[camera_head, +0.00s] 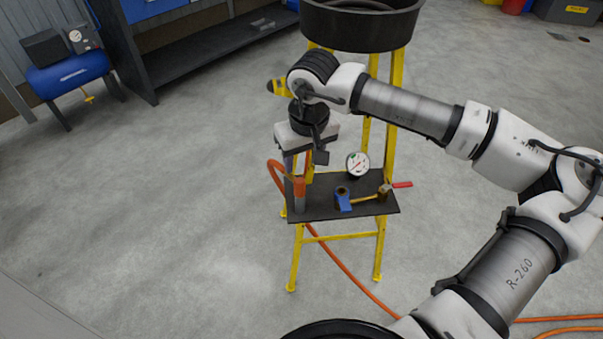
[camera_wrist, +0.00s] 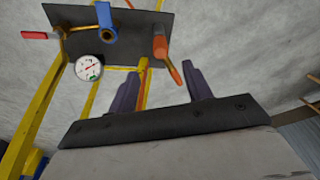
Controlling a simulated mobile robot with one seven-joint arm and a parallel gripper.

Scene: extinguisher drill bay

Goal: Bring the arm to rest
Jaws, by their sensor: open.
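My gripper (camera_head: 298,162) points down over the left part of a dark shelf on a yellow stand, at the end of my bent arm. In the wrist view its two purple fingers (camera_wrist: 160,72) stand apart with nothing held between them. An orange-and-grey hose end (camera_head: 299,192) stands at the shelf's left side, just below my gripper. It also shows beyond the fingers in the wrist view (camera_wrist: 167,58), apart from them as far as I can tell. My arm comes in from the right.
The shelf (camera_head: 325,208) carries a round gauge (camera_head: 357,165), a blue-handled fitting (camera_head: 343,198) and a red-handled brass part (camera_head: 402,184). A black basin (camera_head: 365,30) tops the yellow stand (camera_head: 381,240). An orange hose (camera_head: 350,272) trails rightward. A blue compressor (camera_head: 68,73) stands far left; the left floor is clear.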

